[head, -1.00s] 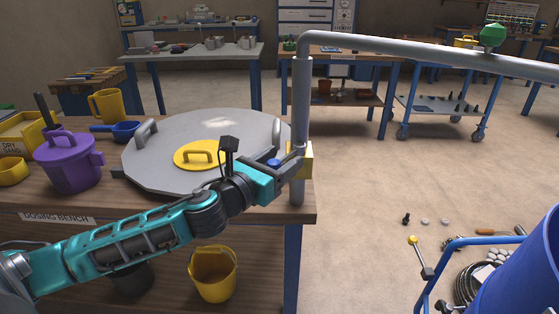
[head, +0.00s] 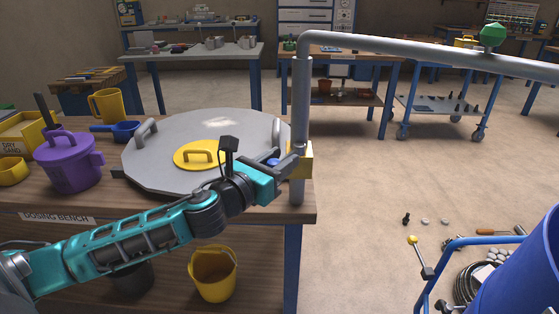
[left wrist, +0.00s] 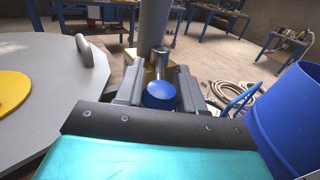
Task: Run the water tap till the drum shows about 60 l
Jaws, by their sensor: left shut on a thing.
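The water tap is a grey standpipe (head: 299,120) at the bench's right edge, with a yellow block (head: 306,160) low on it and a blue knob (left wrist: 160,95) on a short metal stem. My left gripper (head: 288,165) is at the block. In the left wrist view its two fingers (left wrist: 158,84) lie either side of the knob and stem, shut on them. The pipe runs overhead to the right, past a green fitting (head: 492,36); its outlet is out of view. The blue drum (head: 530,265) shows partly at lower right. Its level reading and any water are not visible. My right gripper is not in view.
A grey lid (head: 165,155) with a yellow cover lies on the dosing bench (head: 240,206), close behind my left gripper. A purple pot (head: 68,162) and yellow mug (head: 106,106) stand at left. A blue trolley frame (head: 445,260) stands beside the drum.

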